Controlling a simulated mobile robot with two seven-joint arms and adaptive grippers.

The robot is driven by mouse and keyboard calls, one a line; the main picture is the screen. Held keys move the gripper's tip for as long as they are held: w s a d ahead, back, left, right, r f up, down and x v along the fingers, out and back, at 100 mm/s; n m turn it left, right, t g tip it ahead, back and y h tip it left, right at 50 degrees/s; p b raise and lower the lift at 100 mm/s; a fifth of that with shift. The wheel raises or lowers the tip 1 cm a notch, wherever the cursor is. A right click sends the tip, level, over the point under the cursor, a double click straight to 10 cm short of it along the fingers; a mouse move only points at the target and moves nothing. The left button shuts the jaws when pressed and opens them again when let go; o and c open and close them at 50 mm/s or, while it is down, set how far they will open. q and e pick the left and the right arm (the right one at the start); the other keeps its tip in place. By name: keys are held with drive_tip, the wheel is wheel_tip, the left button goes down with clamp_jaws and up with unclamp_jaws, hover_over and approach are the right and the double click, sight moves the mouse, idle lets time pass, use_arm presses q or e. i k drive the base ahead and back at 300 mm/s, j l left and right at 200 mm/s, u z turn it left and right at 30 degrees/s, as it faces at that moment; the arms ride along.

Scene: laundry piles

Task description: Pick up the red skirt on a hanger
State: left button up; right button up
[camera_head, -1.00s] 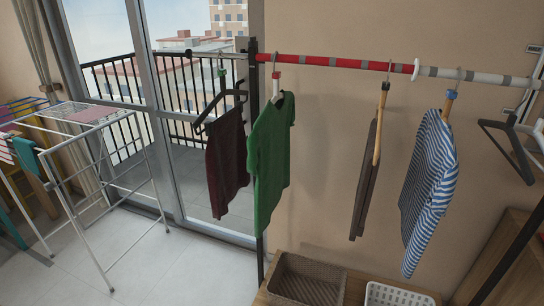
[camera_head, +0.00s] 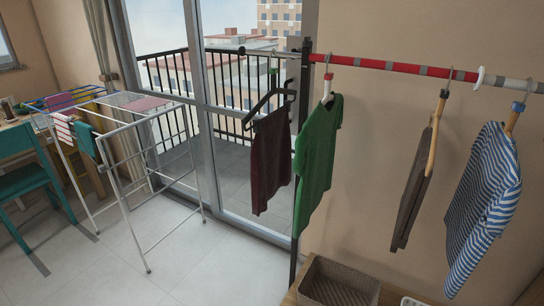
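A dark red skirt (camera_head: 271,160) hangs from a black hanger (camera_head: 262,104) on the left part of the clothes rail, in front of the glass door. Just right of it, a green shirt (camera_head: 317,165) hangs on a white hanger under the red part of the rail (camera_head: 392,67). Farther right hang a brown garment (camera_head: 412,188) on a wooden hanger and a blue-and-white striped shirt (camera_head: 484,200). Neither of my grippers shows in the head view.
A woven basket (camera_head: 338,283) sits on a wooden surface below the rail. The tiled floor (camera_head: 205,255) between rack and rail is clear.

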sight(270, 155)
drive_tip(key=i+j, duration=0.4)
drive_tip(key=i+j+z, duration=0.45)
drive_tip(key=j+z, duration=0.15)
drive_tip(key=j, duration=0.1)
